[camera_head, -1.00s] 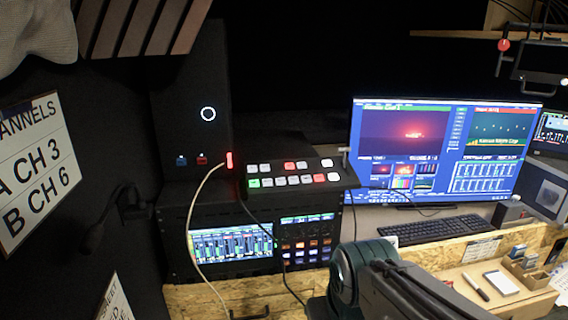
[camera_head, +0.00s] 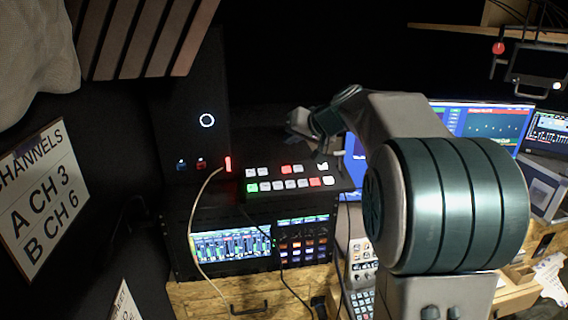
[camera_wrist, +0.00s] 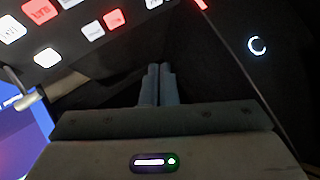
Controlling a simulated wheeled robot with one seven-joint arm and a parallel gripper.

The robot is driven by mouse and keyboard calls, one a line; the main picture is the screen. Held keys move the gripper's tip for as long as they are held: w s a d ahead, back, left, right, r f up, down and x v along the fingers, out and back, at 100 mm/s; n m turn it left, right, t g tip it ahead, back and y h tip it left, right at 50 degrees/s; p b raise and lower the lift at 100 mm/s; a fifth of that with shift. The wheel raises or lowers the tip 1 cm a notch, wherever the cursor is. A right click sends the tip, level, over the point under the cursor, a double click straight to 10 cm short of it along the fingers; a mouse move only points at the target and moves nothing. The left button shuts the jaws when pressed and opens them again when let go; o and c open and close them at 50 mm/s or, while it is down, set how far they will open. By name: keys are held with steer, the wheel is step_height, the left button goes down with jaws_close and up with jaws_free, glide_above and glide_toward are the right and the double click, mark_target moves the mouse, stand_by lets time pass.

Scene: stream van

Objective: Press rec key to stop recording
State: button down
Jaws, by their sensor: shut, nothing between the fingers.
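The black key panel (camera_head: 338,177) sits on top of the equipment rack in the head view, with two rows of lit keys. A red key (camera_head: 286,169) glows in the upper row and another red key (camera_head: 315,182) in the lower row. In the wrist view, red keys (camera_wrist: 114,19) show at the upper left; I cannot read which is the rec key. My gripper (camera_wrist: 159,68) is shut and empty, its fingertips over a dark area beside the panel. In the head view my gripper (camera_head: 300,121) is small and dark, above and behind the panel.
A black tower (camera_head: 190,120) with a white ring light stands left of the panel. A pale cable (camera_head: 191,215) loops down past the rack screen (camera_head: 228,246). The monitor (camera_head: 490,120) is partly hidden by my arm. Another control surface (camera_head: 358,260) shows low behind my arm.

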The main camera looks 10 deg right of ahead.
steer(key=shift+w+d+r, duration=0.1)
steer(key=shift+w+r, duration=0.3)
steer(key=shift+w, duration=0.2)
steer(key=b, duration=0.4)
glide_above(287, 169)
steer(key=s, duration=0.2)
steer(key=f, duration=0.7)
steer(key=shift+d+f, duration=0.15)
steer(key=shift+d, duration=0.1)
steer(key=shift+w+f+b, duration=0.15)
steer(key=shift+f+b, duration=0.45)
steer(key=shift+f, duration=0.1)
stand_by(0.4)
steer(key=shift+w+f+b, duration=0.1)
steer(key=shift+f+b, duration=0.3)
steer(key=shift+b, duration=0.3)
